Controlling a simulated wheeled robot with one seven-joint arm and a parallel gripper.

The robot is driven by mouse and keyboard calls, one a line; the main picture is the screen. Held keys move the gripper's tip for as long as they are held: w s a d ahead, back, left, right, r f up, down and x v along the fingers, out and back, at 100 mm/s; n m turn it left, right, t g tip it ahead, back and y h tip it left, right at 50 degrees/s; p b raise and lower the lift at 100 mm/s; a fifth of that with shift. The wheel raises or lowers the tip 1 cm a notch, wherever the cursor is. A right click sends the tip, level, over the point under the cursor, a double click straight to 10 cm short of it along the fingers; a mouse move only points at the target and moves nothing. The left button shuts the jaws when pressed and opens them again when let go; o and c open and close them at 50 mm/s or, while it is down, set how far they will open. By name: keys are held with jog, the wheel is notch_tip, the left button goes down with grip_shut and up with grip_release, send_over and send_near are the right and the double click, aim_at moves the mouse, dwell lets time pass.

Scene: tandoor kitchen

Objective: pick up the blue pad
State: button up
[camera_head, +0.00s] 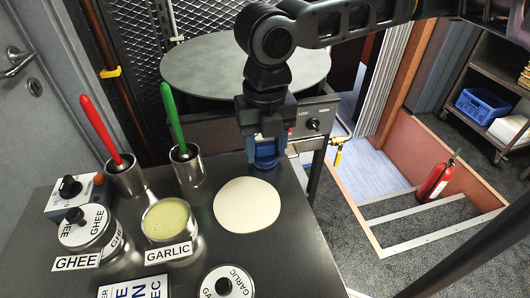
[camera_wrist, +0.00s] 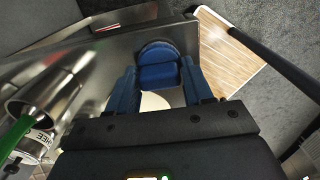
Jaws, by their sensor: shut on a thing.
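The blue pad (camera_head: 264,160) is in my gripper (camera_head: 266,138), at the back edge of the dark counter, behind the flat round dough (camera_head: 247,204). In the wrist view the blue pad (camera_wrist: 158,66) is between the two blue fingers of my gripper (camera_wrist: 161,84). My gripper is shut on it. Its upper part is hidden by the gripper in the head view. Whether the pad touches the counter is hard to tell.
Steel cups with a red-handled tool (camera_head: 101,125) and a green-handled tool (camera_head: 173,118) stand to the left. A garlic pot (camera_head: 168,219) and a lidded ghee pot (camera_head: 88,228) stand in front of them. A round dark top (camera_head: 200,68) lies behind.

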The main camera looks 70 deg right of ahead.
aim_at(265, 144)
dwell(0.3)
notch_tip(265, 144, up, 4)
jog(key=s+d+r, duration=0.1)
jog(key=d+r, duration=0.1)
jog(key=d, duration=0.1)
jog(key=s+d+r, duration=0.2)
jog(key=d, duration=0.2)
jog(key=s+d+r, duration=0.2)
jog(key=d+r, duration=0.1)
jog(key=shift+s+d, duration=0.2)
jog(key=shift+s, duration=0.05)
jog(key=o, duration=0.5)
jog(key=c, duration=0.4)
